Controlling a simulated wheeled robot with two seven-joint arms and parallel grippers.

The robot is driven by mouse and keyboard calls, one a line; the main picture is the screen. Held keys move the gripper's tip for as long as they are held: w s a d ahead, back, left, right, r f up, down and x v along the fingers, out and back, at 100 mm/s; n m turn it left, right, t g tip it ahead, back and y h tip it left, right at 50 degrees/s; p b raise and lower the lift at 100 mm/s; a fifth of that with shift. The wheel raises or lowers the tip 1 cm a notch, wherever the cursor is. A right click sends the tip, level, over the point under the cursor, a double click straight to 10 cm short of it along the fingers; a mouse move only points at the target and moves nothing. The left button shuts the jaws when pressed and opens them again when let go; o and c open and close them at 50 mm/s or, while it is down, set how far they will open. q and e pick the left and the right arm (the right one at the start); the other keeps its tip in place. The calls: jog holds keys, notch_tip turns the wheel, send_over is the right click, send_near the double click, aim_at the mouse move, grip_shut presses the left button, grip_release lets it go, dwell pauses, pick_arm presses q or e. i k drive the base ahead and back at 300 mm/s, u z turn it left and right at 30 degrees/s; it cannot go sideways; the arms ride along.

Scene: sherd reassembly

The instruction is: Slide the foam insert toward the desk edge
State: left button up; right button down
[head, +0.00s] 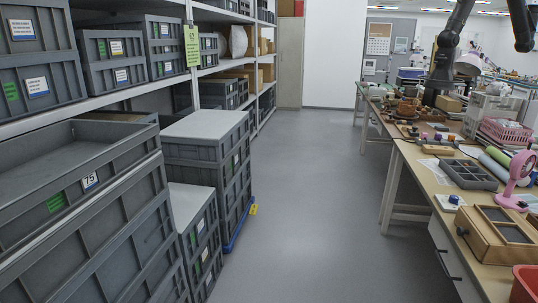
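A dark grey insert with several square compartments (467,174) lies on the long wooden desk (425,178) at the right. A wooden case with dark panels (499,233) sits nearer on the same desk and could also hold foam. Neither of my grippers can be made out in the head view.
A pink stand (515,180), a small blue-and-white item (453,200) and a pink basket (506,132) crowd the desk. Stacked grey crates (206,140) and shelves line the left. The aisle floor (310,200) is clear.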

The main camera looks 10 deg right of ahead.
aim_at(466, 177)
jog(key=z, duration=0.2)
jog(key=i, duration=2.4)
jog(key=z, duration=0.6)
